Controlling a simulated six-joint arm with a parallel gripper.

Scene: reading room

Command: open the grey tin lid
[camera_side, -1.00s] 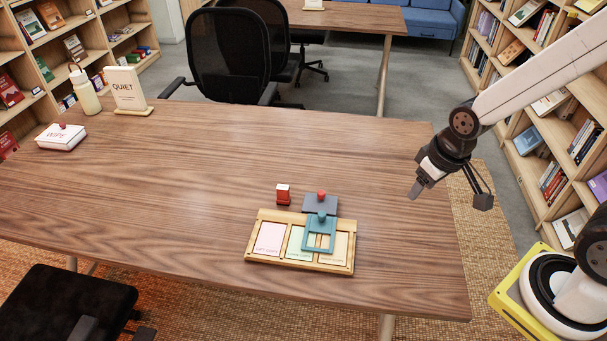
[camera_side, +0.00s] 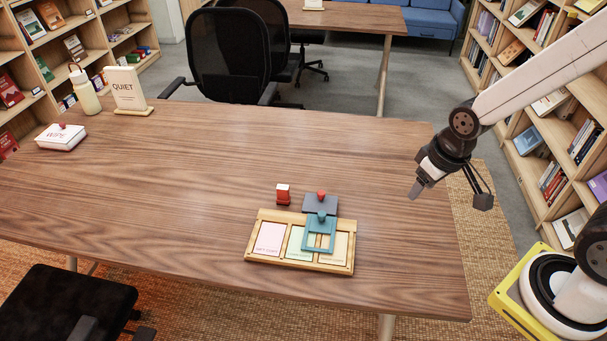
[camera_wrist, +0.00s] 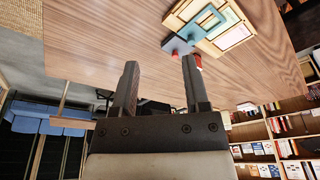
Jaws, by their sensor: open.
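The grey tin lid (camera_side: 320,204) is a flat dark grey square with a red knob (camera_side: 321,195) on top, on the table behind a wooden tray. It appears closed. My gripper (camera_side: 414,194) hangs in the air to the right of the tin, over the table's right edge, pointing down and left. Its two fingers (camera_wrist: 159,62) are apart with nothing between them, and it touches nothing.
The teal frame (camera_side: 306,236) with a teal knob lies on the wooden tray (camera_side: 252,240) holding cards, close against the tin. A red stamp (camera_side: 283,194) stands just left of the tin. A WIPE box (camera_side: 61,138), bottle (camera_side: 84,93) and QUIET sign (camera_side: 125,90) stand far left. The table's middle is clear.

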